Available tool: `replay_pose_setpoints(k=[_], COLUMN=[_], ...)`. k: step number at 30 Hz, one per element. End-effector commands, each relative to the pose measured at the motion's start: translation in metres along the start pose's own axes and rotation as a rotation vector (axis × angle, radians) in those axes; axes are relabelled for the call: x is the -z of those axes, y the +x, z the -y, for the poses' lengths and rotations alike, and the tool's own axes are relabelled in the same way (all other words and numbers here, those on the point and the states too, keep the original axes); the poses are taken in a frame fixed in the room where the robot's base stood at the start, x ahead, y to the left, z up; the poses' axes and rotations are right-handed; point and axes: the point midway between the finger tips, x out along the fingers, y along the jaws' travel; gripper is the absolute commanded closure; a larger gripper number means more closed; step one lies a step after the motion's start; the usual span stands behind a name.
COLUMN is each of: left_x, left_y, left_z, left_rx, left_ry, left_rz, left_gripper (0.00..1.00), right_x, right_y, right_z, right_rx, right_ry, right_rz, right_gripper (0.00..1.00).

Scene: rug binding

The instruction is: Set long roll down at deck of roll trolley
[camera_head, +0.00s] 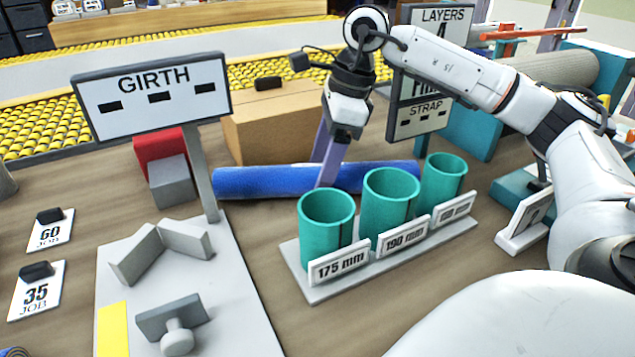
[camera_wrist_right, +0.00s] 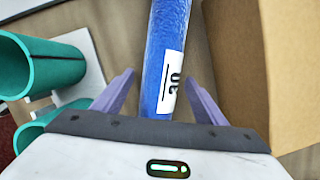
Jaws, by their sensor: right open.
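A long blue roll (camera_head: 262,181) lies on the brown table behind the teal tubes; the tubes and my gripper hide parts of it. It also shows in the right wrist view (camera_wrist_right: 170,45), with a white label on its side. My right gripper (camera_head: 329,170) points down at the roll's middle. In the right wrist view its open fingers (camera_wrist_right: 159,78) stand on either side of the roll, with gaps visible. My left gripper does not show. I cannot make out for certain which thing is the roll trolley.
Three teal tubes (camera_head: 327,222) stand on a grey tray in front of the roll. A cardboard box (camera_head: 272,120) stands behind it. The GIRTH sign (camera_head: 152,96) rises at left. A hanging sign (camera_head: 418,120) is behind my right arm. A beige roll (camera_head: 560,68) lies at upper right.

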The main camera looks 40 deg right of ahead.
Motion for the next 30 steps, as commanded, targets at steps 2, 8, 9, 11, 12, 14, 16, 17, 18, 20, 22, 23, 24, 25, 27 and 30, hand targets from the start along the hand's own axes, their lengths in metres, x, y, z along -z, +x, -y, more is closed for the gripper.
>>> replay_pose_setpoints(k=[2,8,9,11,12,14,16,17,18,20,22,23,24,25,27,30], left_x=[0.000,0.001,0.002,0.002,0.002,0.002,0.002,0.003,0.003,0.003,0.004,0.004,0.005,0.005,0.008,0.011], left_y=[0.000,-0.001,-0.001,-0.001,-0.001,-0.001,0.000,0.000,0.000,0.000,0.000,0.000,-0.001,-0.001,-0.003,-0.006], left_z=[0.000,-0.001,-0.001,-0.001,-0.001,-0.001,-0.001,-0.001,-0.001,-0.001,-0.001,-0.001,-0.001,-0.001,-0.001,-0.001], left_rx=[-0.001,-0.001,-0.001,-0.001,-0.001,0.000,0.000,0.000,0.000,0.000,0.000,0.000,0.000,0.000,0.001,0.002], left_ry=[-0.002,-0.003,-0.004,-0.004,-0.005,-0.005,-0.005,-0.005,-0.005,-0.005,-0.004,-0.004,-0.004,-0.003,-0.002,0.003], left_rz=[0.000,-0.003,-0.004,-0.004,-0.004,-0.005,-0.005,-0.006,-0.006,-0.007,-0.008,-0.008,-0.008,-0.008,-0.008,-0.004], left_gripper=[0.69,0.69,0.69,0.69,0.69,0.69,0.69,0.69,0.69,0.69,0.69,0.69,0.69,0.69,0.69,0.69], right_x=[0.000,-0.001,-0.001,-0.001,-0.001,-0.001,-0.001,-0.001,-0.001,-0.001,-0.001,-0.001,-0.001,-0.002,-0.003,-0.005], right_y=[0.002,0.002,0.002,0.002,0.002,0.002,0.002,0.001,0.001,0.001,0.001,0.001,0.000,-0.001,-0.004,-0.012], right_z=[0.000,0.000,0.000,0.000,0.000,0.000,0.000,0.000,0.000,0.000,0.000,0.000,0.000,0.000,0.000,0.000], right_rx=[0.001,0.001,0.001,0.001,0.001,0.001,0.001,0.002,0.002,0.002,0.002,0.002,0.002,0.002,0.002,0.002], right_ry=[0.000,-0.001,-0.001,-0.001,-0.001,-0.001,-0.001,-0.001,-0.001,-0.001,-0.001,-0.001,-0.001,-0.001,-0.001,-0.001], right_rz=[0.001,0.001,0.001,0.001,0.001,0.001,0.001,0.003,0.003,0.003,0.003,0.003,0.003,0.003,0.003,0.002], right_gripper=[0.34,0.38,0.44,0.54,0.61,0.71,0.83,0.88,0.89,0.89,0.89,0.89,0.89,0.89,0.89,0.89])
